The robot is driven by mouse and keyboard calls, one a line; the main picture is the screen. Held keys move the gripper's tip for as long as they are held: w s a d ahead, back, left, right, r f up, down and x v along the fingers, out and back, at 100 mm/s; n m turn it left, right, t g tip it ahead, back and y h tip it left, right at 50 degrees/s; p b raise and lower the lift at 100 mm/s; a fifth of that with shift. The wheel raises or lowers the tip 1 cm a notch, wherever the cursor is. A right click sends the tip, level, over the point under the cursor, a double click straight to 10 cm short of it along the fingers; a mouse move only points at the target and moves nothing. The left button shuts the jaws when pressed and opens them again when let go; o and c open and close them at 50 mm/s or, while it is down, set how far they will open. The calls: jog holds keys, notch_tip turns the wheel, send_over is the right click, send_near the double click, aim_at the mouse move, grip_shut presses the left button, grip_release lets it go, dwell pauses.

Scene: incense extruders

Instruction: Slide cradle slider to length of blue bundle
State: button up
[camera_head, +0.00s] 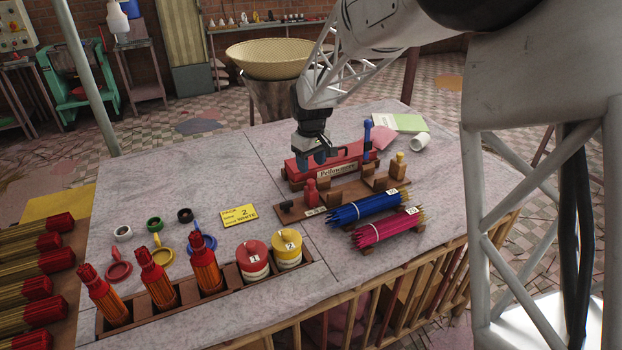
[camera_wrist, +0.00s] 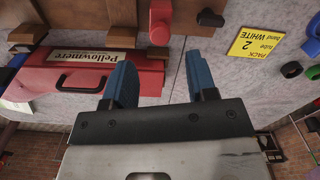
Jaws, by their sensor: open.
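The wooden cradle (camera_head: 340,200) lies right of the table's middle, with upright wooden blocks and a small red peg-like piece (camera_head: 310,192) near its left end. I cannot tell for certain which part is the slider. The red piece also shows at the top of the wrist view (camera_wrist: 160,22). The blue bundle (camera_head: 365,208) lies in front of the cradle, tied with a light band and tagged. My gripper (camera_head: 318,160) is open and empty, above and behind the red piece. In the wrist view its blue fingers (camera_wrist: 163,85) stand apart.
A red Pellowmere case (camera_head: 345,158) is beside my gripper, behind the cradle. A pink bundle (camera_head: 388,228) lies in front of the blue one. A yellow card (camera_head: 239,214) lies to the left. Orange-red extruders (camera_head: 205,268) and lidded jars (camera_head: 287,248) stand in a front rack.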

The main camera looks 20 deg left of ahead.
aim_at(311, 181)
jog(key=shift+f, duration=3)
grip_shut()
